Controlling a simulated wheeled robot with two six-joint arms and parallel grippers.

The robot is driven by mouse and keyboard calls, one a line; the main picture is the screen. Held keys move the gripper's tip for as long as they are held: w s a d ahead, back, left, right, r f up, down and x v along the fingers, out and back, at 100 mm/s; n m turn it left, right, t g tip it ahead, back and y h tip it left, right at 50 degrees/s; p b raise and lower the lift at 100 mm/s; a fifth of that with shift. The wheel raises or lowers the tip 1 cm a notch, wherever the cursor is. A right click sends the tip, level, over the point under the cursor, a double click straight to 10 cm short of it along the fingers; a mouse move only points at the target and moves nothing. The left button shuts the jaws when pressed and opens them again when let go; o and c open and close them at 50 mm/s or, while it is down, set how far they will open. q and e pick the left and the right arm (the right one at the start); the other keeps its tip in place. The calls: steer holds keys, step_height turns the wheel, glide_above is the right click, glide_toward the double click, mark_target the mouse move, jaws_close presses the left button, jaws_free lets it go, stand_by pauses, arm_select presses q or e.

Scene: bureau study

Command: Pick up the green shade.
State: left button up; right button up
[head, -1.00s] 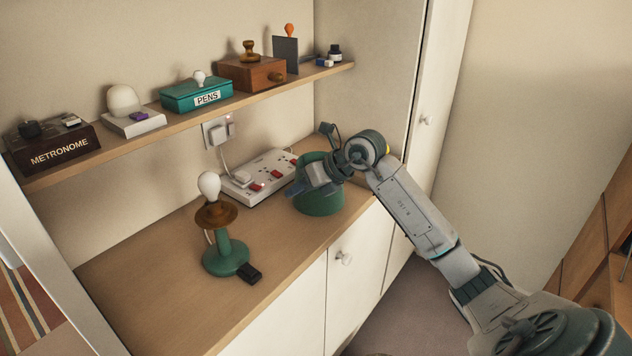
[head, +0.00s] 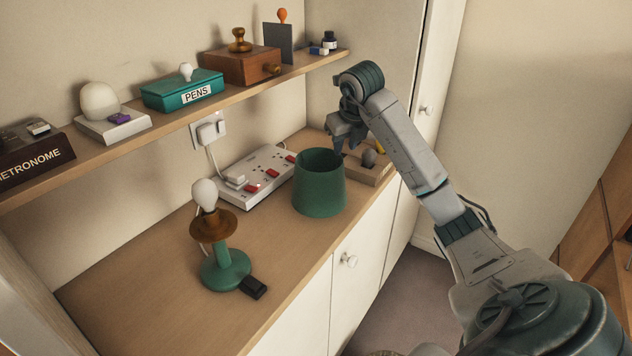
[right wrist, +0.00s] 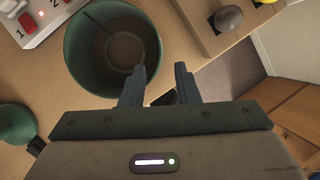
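The green shade (head: 320,192) stands on the wooden counter, its open rim facing up, right of the power strip. My right gripper (head: 344,142) is just above the shade's far right rim, pointing down. In the right wrist view the shade (right wrist: 78,62) lies ahead and to the left; I see into its open top. The two fingers (right wrist: 160,85) are apart with nothing between them. The left finger overlaps the shade's rim in the picture, the right one is outside it; I cannot tell if they touch it. My left gripper is not in view.
A lamp with a bare bulb and green base (head: 226,270) stands left of the shade, a black box (head: 253,288) beside it. The power strip (head: 246,182) lies behind. A wooden block with a grey knob (head: 372,170) is close right. A shelf (head: 165,127) hangs above.

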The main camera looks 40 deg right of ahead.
steer(key=shift+w+f+b, duration=0.1)
steer(key=shift+f+b, duration=0.4)
steer(key=shift+f, duration=0.4)
steer(key=shift+w+p+x, duration=0.2)
steer(key=shift+p+x, duration=0.25)
steer(key=shift+x, duration=0.7)
steer(key=p+x, duration=0.1)
steer(key=x, duration=0.1)
steer(key=p+x, duration=0.1)
steer(key=x, duration=0.1)
steer(key=shift+w+a+f, duration=0.1)
steer(key=shift+w+f, duration=0.15)
steer(key=shift+w, duration=0.15)
steer(key=shift+w+f, duration=0.15)
steer(key=shift+f, duration=0.3)
steer(key=shift+c, duration=0.4)
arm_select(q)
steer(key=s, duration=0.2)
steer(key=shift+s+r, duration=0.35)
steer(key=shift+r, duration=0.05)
arm_select(e)
jaws_close()
